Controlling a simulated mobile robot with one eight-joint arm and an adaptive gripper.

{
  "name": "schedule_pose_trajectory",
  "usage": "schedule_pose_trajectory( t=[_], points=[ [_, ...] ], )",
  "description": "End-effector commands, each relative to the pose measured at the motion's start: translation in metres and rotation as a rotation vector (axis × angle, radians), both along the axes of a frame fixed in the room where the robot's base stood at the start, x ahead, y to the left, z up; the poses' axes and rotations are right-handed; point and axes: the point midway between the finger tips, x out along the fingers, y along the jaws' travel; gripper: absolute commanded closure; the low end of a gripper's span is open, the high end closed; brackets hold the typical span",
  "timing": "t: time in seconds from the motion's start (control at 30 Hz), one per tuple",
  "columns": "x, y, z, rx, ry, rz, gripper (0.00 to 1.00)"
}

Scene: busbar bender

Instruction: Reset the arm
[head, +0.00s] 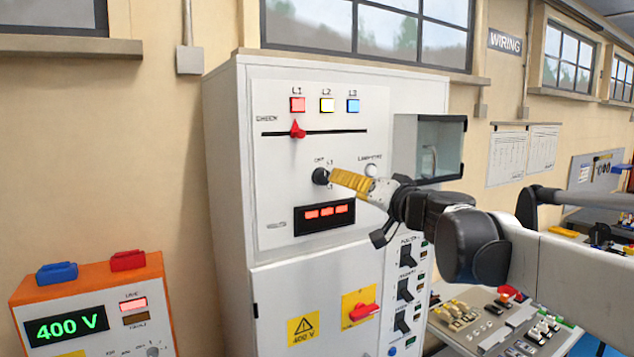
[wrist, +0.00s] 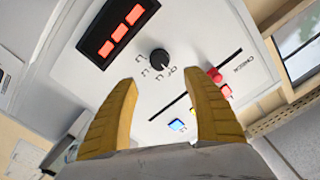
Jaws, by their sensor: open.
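My arm reaches in from the right in the head view. My gripper (head: 331,174) has yellow fingers and is in front of the white cabinet (head: 225,180), close to the black rotary knob (head: 320,176). In the wrist view my gripper (wrist: 165,95) is open, its two yellow fingers spread, with nothing between them. The black knob (wrist: 160,57) shows beyond the fingertips, apart from them in that view. I cannot tell from the head view how large the gap to the knob is.
The cabinet has a red slider (head: 297,130), a red three-part display (head: 326,213) and a red switch (head: 362,312). An open small door (head: 439,147) is at its right. An orange 400 V box (head: 90,290) stands left. A control desk (head: 500,325) is lower right.

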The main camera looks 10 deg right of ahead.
Motion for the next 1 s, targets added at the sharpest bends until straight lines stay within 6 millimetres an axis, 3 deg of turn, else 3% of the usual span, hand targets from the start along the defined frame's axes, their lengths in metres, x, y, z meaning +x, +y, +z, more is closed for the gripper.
schedule_pose_trajectory(
  t=[0.4,0.53,0.67,0.8,1.0],
  points=[
    [-0.009,-0.002,0.000,0.000,0.000,0.000,0.41],
    [-0.017,0.008,-0.022,-0.018,0.022,0.020,0.41],
    [-0.046,0.038,-0.090,-0.075,0.099,0.077,0.41],
    [-0.096,0.073,-0.195,-0.172,0.235,0.145,0.41],
    [-0.172,0.094,-0.346,-0.320,0.446,0.182,0.41]
  ],
)
